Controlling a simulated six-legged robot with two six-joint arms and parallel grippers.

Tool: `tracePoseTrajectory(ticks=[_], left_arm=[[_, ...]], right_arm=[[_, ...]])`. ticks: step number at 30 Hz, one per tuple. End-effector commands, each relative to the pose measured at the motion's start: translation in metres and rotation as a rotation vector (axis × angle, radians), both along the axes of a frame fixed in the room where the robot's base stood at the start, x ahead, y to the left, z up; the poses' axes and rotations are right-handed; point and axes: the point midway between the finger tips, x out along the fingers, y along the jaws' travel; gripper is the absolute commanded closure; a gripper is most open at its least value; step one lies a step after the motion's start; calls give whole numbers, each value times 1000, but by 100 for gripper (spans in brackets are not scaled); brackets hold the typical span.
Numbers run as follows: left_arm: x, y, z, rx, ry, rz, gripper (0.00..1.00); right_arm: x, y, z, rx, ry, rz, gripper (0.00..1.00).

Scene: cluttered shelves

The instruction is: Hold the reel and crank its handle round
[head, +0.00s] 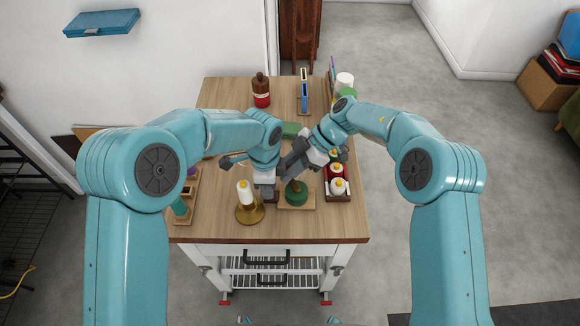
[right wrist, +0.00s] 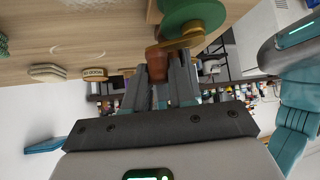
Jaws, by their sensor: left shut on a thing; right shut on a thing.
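The reel shows as a green drum (head: 296,190) on a light wooden base (head: 298,206) near the front middle of the table. In the right wrist view its green disc (right wrist: 190,14) is close, with a brass crank arm (right wrist: 186,42) and a brown handle knob (right wrist: 156,60). My right gripper (right wrist: 166,72) has its fingers around the knob and is shut on it. My left gripper (head: 268,194) is shut at the left side of the reel; its fingertips' hold is partly hidden, so the exact part gripped is unclear.
A white candle in a brass holder (head: 249,212) stands just left of the left gripper. A crate (head: 344,197) with white-and-red bottles is close on the right. A brown bottle (head: 261,88) and a blue upright frame (head: 305,96) stand farther back. The front table strip is clear.

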Motion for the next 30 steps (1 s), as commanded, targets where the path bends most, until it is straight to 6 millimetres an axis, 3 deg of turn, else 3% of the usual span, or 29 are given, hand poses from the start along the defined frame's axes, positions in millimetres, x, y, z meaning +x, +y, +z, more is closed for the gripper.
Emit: tracePoseTrajectory(ticks=[15,16,18,30], left_arm=[[-1,-1,-2,-1,3,-2,100],[-1,-1,-2,-1,3,-2,100],[-1,-1,-2,-1,4,-2,100],[-1,-1,-2,-1,4,-1,100]], right_arm=[[-1,2,0,2,0,23,100],[-1,2,0,2,0,23,72],[-1,2,0,2,1,23,51],[2,-5,7,2,-2,21,51]])
